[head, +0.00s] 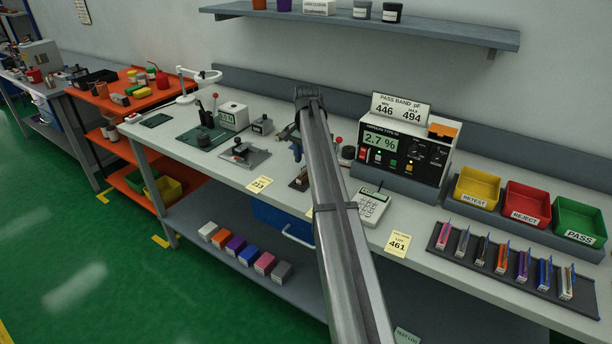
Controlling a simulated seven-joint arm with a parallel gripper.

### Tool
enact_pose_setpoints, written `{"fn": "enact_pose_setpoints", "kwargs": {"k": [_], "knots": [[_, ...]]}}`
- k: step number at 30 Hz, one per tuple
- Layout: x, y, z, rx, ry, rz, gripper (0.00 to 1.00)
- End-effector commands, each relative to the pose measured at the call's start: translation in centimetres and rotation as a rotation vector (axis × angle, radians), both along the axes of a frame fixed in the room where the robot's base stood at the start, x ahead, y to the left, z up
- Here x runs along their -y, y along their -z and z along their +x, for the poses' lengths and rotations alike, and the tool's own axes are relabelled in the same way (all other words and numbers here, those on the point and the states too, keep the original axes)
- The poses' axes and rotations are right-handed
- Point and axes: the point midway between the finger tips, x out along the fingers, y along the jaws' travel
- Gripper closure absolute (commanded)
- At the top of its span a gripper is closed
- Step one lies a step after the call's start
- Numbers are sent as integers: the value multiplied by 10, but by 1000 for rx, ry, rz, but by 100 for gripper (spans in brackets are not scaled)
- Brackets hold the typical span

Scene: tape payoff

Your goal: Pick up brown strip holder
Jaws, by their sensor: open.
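A small dark brown piece (299,183) sits on the bench just left of my arm, partly hidden by it; it may be the brown strip holder, but it is too small to tell. A dark rack (488,268) at the right front of the bench holds several upright strip holders in different colours, including an orange strip holder (502,255) and a purple strip holder (523,263). I cannot make out a clearly brown one there. My arm crosses the middle of the view, and my gripper's fingers do not show.
Yellow (477,188), red (526,204) and green (580,222) bins stand behind the rack. A meter (402,148) reads 2.7 %. A calculator (371,206) lies right of my arm. A wall shelf (430,34) overhangs the back.

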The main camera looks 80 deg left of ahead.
Motion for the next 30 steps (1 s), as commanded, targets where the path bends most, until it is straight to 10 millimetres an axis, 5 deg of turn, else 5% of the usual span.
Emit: {"fn": "enact_pose_setpoints", "kwargs": {"k": [13, 21, 30], "knots": [[1, 47, -1, 0, 0, 0, 47], [1, 51, -1, -1, 0, 1, 47], [1, 51, -1, -1, 0, 1, 75]]}}
